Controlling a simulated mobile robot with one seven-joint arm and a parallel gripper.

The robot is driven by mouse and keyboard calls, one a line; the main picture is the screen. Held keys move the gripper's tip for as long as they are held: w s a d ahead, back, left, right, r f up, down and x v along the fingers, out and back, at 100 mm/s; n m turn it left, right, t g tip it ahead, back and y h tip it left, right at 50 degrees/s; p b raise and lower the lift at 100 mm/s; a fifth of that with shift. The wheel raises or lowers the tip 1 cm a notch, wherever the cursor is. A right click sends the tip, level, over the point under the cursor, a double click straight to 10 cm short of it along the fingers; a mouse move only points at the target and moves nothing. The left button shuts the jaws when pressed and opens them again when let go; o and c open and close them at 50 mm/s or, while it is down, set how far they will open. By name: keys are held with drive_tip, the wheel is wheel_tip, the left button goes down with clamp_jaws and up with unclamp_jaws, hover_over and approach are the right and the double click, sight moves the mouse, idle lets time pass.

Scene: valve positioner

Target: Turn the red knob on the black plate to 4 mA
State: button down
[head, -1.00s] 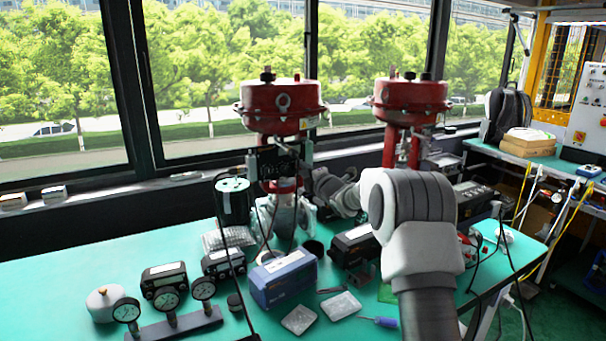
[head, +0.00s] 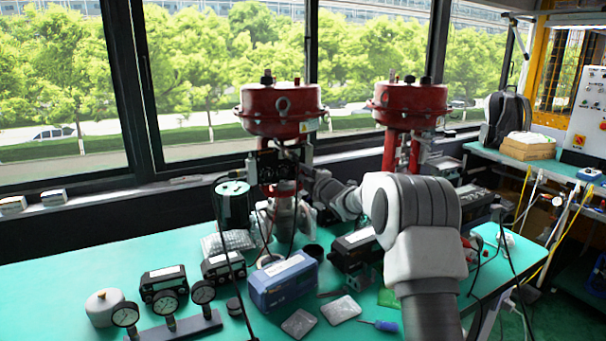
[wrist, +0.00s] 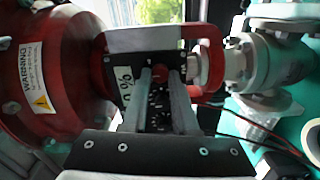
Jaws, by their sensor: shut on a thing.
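The black plate (wrist: 159,98) with small white marks lies between and behind my gripper's fingers in the wrist view. The red knob (wrist: 159,70) sits near its upper end, between the two fingertips. My gripper (wrist: 160,73) is shut on the knob, one finger at each side. The fingers cover parts of the plate, and its marks are too small to read, so the knob's setting cannot be told. In the head view the black positioner box (head: 268,168) hangs below the left red actuator (head: 280,110); my gripper reaches it from the right, its fingertips unclear.
A second red actuator (head: 408,100) stands to the right. A dark green cylinder (head: 233,203) is left of the valve. A blue box (head: 284,281), gauges (head: 168,302) and black instruments (head: 163,282) lie on the green bench (head: 60,265). The bench's left part is mostly free.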

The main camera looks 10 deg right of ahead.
drive_tip(key=c, duration=0.7)
unclamp_jaws()
drive_tip(key=shift+s, duration=0.15)
drive_tip(key=v, duration=1.7)
drive_tip(key=shift+s+d, duration=0.1)
drive_tip(key=s+d+r+m+g+h+p, duration=0.1)
drive_tip(key=s+r+m+g+h+p, duration=0.45)
drive_tip(key=s+r+m, duration=0.55)
drive_tip(key=s+a+m+g+p, duration=0.2)
drive_tip(key=s+m, duration=0.1)
drive_tip(key=s, duration=0.6)
drive_tip(key=s+a+m+g+p, duration=0.2)
drive_tip(key=s+m, duration=0.1)
drive_tip(key=s, duration=0.7)
drive_tip(key=s+a+f+m+g+p, duration=0.1)
drive_tip(key=s+a+m+g, duration=0.1)
drive_tip(key=s, duration=0.8)
drive_tip(key=shift+s+a+f+m+p, duration=0.15)
drive_tip(key=shift+s+m+p, duration=0.1)
drive_tip(key=shift+m+p, duration=0.15)
